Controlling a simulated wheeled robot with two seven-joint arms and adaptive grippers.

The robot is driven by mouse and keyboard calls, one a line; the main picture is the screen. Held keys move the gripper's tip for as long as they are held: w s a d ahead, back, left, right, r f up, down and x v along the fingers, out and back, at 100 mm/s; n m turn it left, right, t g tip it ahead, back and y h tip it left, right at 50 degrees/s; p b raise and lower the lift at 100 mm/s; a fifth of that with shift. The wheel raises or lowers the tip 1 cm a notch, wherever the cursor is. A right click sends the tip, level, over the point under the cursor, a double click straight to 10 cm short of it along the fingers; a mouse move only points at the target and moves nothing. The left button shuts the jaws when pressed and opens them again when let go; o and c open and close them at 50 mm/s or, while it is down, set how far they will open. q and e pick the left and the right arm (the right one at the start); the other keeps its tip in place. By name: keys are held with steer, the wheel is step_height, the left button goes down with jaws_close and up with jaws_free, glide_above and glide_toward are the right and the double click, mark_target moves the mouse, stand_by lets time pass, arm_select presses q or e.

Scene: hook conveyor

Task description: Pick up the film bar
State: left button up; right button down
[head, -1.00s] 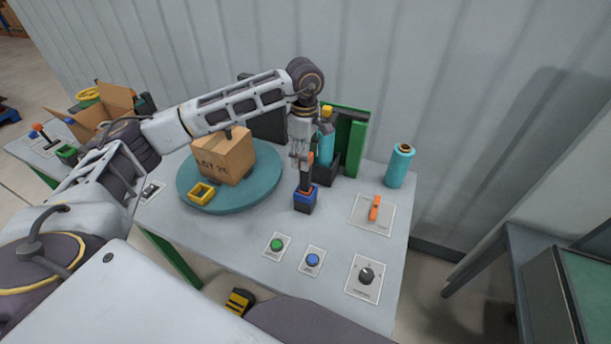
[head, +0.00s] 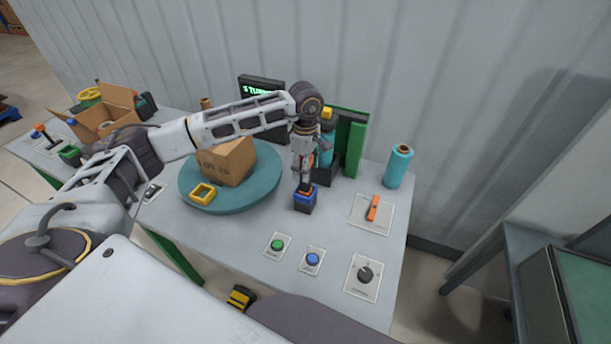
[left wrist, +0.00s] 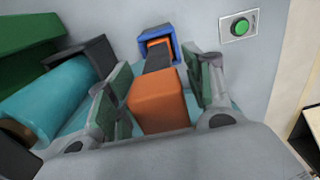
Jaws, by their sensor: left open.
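The film bar, which I take to be the black bar with orange ends (head: 305,188), stands upright in a blue holder (head: 305,204) on the table. In the left wrist view the orange top of the film bar (left wrist: 157,102) lies between my green-padded fingers, and its lower end sits in the blue holder (left wrist: 158,39). My left gripper (head: 303,174) is open and points down around the bar's upper part. Gaps show beside the bar in the left wrist view. In the head view my fingers hide most of the bar. My right gripper is not in view.
A cardboard box (head: 226,160) and a yellow frame (head: 202,194) sit on the teal turntable (head: 240,204). A green post (head: 353,148) stands behind the gripper, a teal roll (head: 398,167) to its right. Buttons (head: 277,245) and a knob (head: 365,274) lie in front.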

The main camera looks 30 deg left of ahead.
arm_select(q)
steer(key=shift+f, duration=0.2)
stand_by(0.3)
steer(key=c, duration=1.1)
